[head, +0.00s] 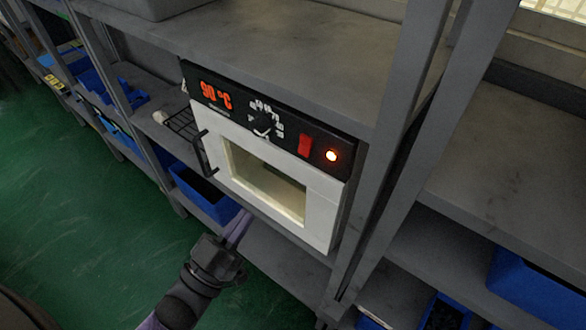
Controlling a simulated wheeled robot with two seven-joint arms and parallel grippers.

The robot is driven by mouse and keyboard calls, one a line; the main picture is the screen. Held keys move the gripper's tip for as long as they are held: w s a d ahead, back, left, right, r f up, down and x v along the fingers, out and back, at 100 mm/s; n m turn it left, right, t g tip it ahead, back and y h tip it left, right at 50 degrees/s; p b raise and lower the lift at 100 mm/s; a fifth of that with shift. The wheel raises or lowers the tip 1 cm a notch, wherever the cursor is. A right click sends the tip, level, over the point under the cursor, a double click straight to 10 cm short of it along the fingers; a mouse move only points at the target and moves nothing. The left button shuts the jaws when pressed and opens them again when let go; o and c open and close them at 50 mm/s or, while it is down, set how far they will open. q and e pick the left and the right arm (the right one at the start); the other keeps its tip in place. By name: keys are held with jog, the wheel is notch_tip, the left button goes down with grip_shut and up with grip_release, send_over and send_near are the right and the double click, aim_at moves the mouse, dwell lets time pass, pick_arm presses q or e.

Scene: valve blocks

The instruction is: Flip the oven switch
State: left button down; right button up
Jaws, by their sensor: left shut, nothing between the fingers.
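The oven (317,215) sits on a grey shelf, with a white front and a black control panel on top. The panel carries a red display (216,95) reading 90 °C, a black dial (263,123), the red oven switch (305,145) and a glowing orange lamp (331,155). I cannot tell the switch's exact tilt. The oven door with its window (265,185) looks shut, and its dark handle (205,155) is on the left. My left gripper (238,229) is shut and empty, low in front of the oven, below the door and apart from the switch. My right gripper is not in view.
A grey upright post (385,165) stands just right of the oven, and a shelf board (300,65) runs above it. A wire rack (183,125) lies left of the oven. Blue bins (205,198) sit on lower shelves. The green floor (80,230) at left is clear.

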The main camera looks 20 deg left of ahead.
aim_at(301, 153)
pick_arm(q)
jog(key=shift+w+f+p+x, duration=0.2)
jog(key=shift+f+x, duration=0.25)
jog(key=shift+x, duration=1.7)
jog(key=shift+w+f+p+x, duration=0.15)
jog(key=shift+f+p+x, duration=0.25)
jog(key=shift+x, duration=1.75)
jog(key=shift+w+f+p+x, duration=0.15)
jog(key=shift+f+x, duration=0.3)
jog(key=shift+x, duration=1.7)
jog(key=shift+d, duration=0.15)
jog(key=b, duration=0.2)
jog(key=w+f+t+b, duration=0.1)
jog(key=b, duration=0.2)
jog(key=shift+d+f+t, duration=0.2)
jog(key=shift+f+t, duration=0.05)
jog(key=shift+t, duration=0.05)
jog(key=shift+w+r, duration=0.15)
jog(key=shift+r, duration=0.25)
